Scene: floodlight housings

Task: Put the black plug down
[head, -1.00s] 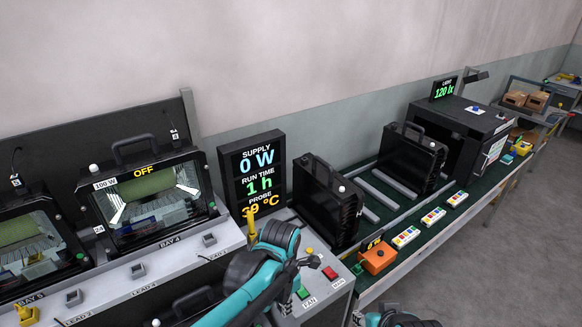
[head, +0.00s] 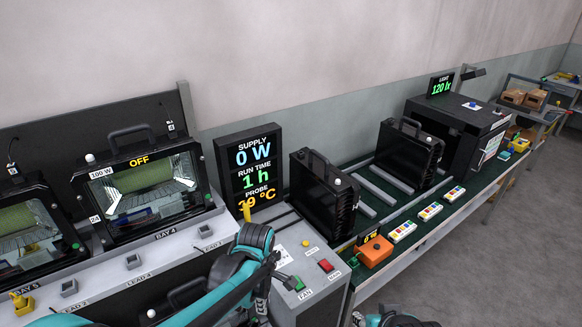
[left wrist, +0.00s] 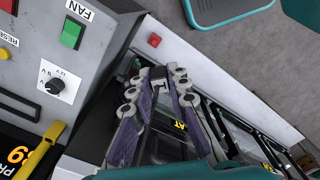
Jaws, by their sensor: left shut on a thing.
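My left gripper (head: 284,279) hangs over the front left part of the grey control box (head: 322,288), close to the green FAN button (head: 298,283). In the left wrist view its fingers (left wrist: 159,82) are closed around a small dark piece at the tips, which I take to be the black plug (left wrist: 158,73). Most of the plug is hidden by the fingers. I cannot tell whether it touches a surface. Part of my right arm shows at the bottom edge of the head view, without its fingers.
Lead sockets line the grey ledge (head: 165,250) in front of the lamp bays. A display (head: 250,170) reads 0 W. Black housings (head: 323,190) stand on the green bench, with an orange box (head: 375,251) at its front. The floor at right is clear.

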